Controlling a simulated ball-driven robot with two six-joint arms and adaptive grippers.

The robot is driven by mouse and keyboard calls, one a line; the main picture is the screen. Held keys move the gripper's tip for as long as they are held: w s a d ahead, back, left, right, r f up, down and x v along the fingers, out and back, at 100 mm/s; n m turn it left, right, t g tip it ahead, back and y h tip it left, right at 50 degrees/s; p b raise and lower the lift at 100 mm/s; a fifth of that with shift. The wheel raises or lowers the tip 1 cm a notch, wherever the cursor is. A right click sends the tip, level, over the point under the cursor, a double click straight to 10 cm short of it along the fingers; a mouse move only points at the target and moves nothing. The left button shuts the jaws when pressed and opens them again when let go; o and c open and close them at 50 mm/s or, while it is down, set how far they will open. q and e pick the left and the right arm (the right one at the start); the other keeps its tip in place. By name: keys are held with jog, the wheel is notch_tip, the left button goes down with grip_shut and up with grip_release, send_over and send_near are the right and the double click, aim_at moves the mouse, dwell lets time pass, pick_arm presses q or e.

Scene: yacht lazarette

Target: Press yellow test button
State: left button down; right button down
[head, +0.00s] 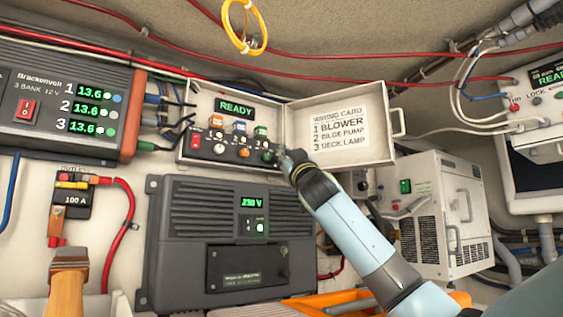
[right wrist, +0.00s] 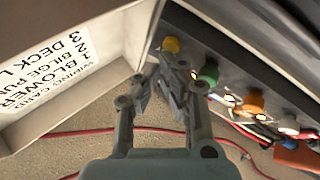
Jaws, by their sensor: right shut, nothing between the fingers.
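The yellow test button (right wrist: 171,44) is a small round cap on the control panel, beside the green button (right wrist: 208,72), as seen in the right wrist view. In the head view my gripper hides it at the panel's right end. My right gripper (head: 286,158) is shut and empty. Its fingertips (right wrist: 160,76) are close to the yellow button in the right wrist view; I cannot tell whether they touch it. The panel display (head: 235,108) reads READY. My left gripper is not in view.
The open lid with the wiring card (head: 340,130) stands right beside the gripper. A dark 230 V unit (head: 232,235) is below the panel. Orange (head: 244,152) and white (head: 219,148) knobs and a red switch (head: 195,141) line the panel. A yellow cable coil (head: 245,28) hangs above.

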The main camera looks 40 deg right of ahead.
jog(key=shift+w, duration=0.4)
dwell(0.3)
jog(key=shift+s, duration=0.15)
jog(key=shift+s+b, duration=0.35)
jog(key=shift+s, duration=0.3)
jog(key=shift+s+a+b, duration=0.2)
jog(key=shift+s+b, duration=0.45)
jog(key=shift+s, duration=0.6)
jog(key=shift+s+a+b, duration=0.15)
jog(key=shift+s+b, duration=0.45)
jog(key=shift+s, duration=0.65)
jog(key=shift+f, duration=0.15)
